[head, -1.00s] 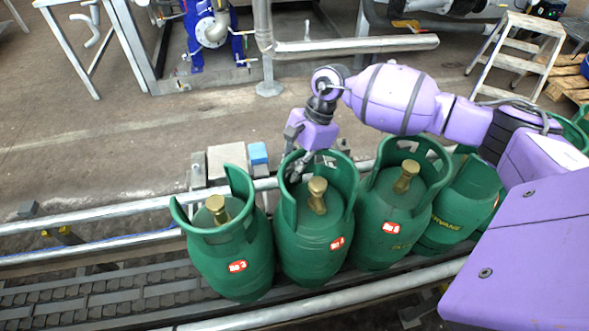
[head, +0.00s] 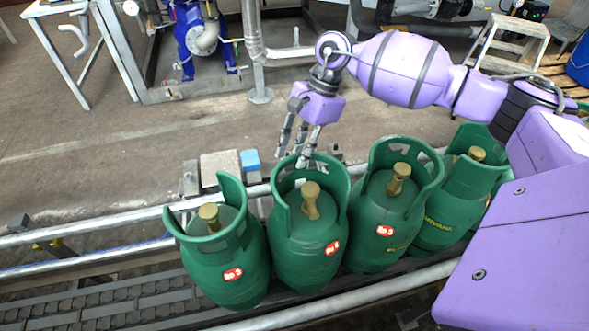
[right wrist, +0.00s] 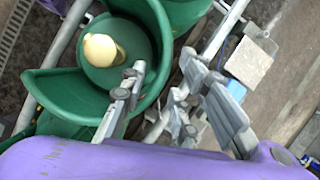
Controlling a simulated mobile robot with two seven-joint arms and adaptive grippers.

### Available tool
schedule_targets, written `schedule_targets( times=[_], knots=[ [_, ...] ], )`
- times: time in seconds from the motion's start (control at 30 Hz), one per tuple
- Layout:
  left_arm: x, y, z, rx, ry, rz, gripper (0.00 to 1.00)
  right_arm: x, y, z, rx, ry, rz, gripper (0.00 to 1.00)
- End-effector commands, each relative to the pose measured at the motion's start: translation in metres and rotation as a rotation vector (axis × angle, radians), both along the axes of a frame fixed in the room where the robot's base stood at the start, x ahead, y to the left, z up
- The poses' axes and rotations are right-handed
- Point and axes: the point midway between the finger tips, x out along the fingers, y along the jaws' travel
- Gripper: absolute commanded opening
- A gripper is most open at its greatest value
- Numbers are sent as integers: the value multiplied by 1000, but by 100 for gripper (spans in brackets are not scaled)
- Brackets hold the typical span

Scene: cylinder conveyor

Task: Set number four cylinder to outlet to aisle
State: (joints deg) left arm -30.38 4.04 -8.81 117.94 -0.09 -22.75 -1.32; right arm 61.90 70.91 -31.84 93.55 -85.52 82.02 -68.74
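The number four cylinder (head: 305,250) is green with a brass valve and a red label. It stands upright in the row on the conveyor, between the cylinder marked No 3 (head: 228,265) and one that seems to read No 5 (head: 375,240). My right gripper (head: 292,158) is at the far rim of its collar, fingers pointing down, spread and holding nothing. In the right wrist view the open right gripper (right wrist: 163,63) has one finger over a green collar (right wrist: 150,20) and the other outside it; that cylinder's label is hidden. My left gripper is out of view.
The conveyor (head: 75,300) is bare left of No 3, between metal side rails (head: 90,228). Another green cylinder (head: 450,215) stands right of No 5. A pale block with a blue one (head: 250,160) sits beyond the far rail. Open floor lies behind, with a step stool (head: 515,40).

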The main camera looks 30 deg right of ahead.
Motion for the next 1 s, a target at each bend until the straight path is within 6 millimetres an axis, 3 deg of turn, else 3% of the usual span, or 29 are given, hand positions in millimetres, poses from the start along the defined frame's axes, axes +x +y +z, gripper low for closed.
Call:
schedule_targets(
  times=[0.1, 0.3, 0.87, 1.0],
  knots=[
    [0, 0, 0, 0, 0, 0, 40, 1, -8, 19, -1, -1, 0, 28],
    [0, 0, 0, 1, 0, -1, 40, 2, -14, 35, 0, 1, 1, 28],
    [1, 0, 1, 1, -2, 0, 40, 2, -14, 38, 1, -2, 1, 28],
    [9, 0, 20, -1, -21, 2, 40, 5, -14, 68, 0, -24, 1, 28]
  ],
)
